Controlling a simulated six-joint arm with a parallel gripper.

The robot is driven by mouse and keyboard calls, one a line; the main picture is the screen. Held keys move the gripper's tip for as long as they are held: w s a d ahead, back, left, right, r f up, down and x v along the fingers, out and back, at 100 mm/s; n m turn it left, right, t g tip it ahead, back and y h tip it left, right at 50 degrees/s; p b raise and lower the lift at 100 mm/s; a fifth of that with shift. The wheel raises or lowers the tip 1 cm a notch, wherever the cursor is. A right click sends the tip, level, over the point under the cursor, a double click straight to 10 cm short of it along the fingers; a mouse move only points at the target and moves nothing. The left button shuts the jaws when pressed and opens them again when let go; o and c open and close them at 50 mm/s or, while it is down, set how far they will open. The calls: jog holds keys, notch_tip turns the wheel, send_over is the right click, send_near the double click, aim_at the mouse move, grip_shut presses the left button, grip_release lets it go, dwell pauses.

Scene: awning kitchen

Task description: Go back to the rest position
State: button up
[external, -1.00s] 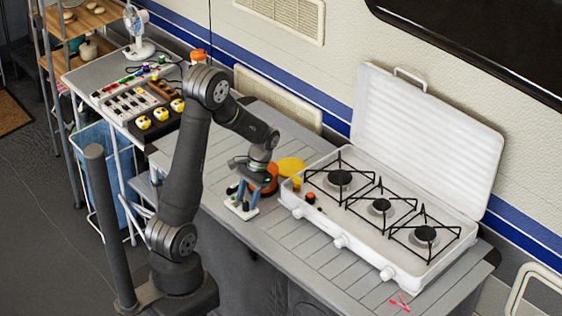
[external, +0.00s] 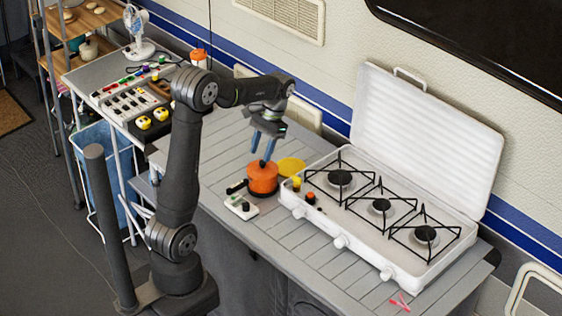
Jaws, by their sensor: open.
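My gripper (external: 266,148) is open and empty, pointing down above the orange pot (external: 262,180) on the slatted counter. Its fingertips are close to the pot's lid in the picture; whether they touch it I cannot tell. My arm reaches from its base at the lower left up over the counter.
A small white device (external: 241,207) with a dark knob lies in front of the pot. A yellow round item (external: 291,167) is behind it. A white three-burner stove (external: 362,262) with its lid raised stands to the right. A side table with a control panel (external: 132,100) is at the left.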

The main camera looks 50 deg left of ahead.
aim_at(246, 203)
dwell(0.4)
jog(key=x, duration=1.7)
jog(key=shift+f, duration=0.25)
jog(key=shift+r, duration=0.1)
jog(key=shift+s, duration=0.1)
jog(key=m+y, duration=0.1)
jog(key=m, duration=0.1)
jog(key=m+y, duration=0.1)
jog(key=m, duration=0.2)
jog(key=shift+d+t, duration=0.15)
jog(key=shift+t, duration=0.15)
jog(key=m+y, duration=0.1)
jog(key=m, duration=0.2)
jog(key=shift+d+m+t, duration=0.1)
jog(key=shift+m+t, duration=0.3)
jog(key=shift+v, duration=1.95)
